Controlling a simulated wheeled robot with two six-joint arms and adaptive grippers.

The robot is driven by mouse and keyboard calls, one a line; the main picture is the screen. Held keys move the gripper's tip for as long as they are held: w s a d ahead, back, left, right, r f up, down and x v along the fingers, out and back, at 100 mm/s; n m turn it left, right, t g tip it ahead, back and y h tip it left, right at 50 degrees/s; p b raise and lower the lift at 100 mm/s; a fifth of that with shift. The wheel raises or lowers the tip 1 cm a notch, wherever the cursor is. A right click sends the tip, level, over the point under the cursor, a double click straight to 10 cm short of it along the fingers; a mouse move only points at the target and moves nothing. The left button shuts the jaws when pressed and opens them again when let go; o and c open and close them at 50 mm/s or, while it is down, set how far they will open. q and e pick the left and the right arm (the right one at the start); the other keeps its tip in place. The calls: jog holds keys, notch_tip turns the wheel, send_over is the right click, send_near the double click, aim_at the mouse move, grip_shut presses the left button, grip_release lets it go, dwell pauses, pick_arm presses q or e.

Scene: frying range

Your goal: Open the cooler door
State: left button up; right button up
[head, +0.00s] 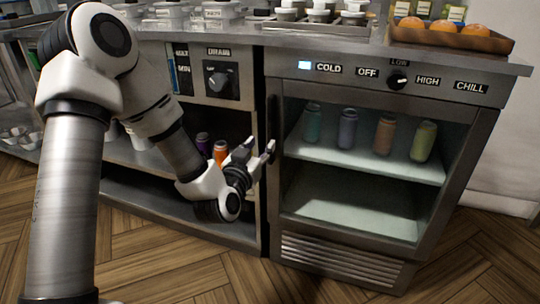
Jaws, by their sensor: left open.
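The cooler (485,100) stands at the right under the counter. Its glass door (355,200) looks shut, and cans show through it. A dark vertical handle (272,115) runs along the door's left edge. My left gripper (261,146) is open, with its fingers pointing up and right at the lower part of the handle. One fingertip overlaps the handle in the picture; I cannot tell whether they touch. My right gripper is not in view.
A control panel with a cold/chill knob (397,80) sits above the door. A tray of oranges (455,37) and metal containers stand on the counter. Open shelves with bottles (203,144) lie left of the cooler. Wooden floor (475,255) in front is clear.

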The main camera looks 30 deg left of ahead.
aim_at(269, 133)
pick_arm(q)
jog(key=b+x, duration=0.1)
jog(key=x, duration=0.6)
jog(key=shift+w+r+b, duration=0.1)
jog(key=shift+b, duration=0.3)
grip_shut()
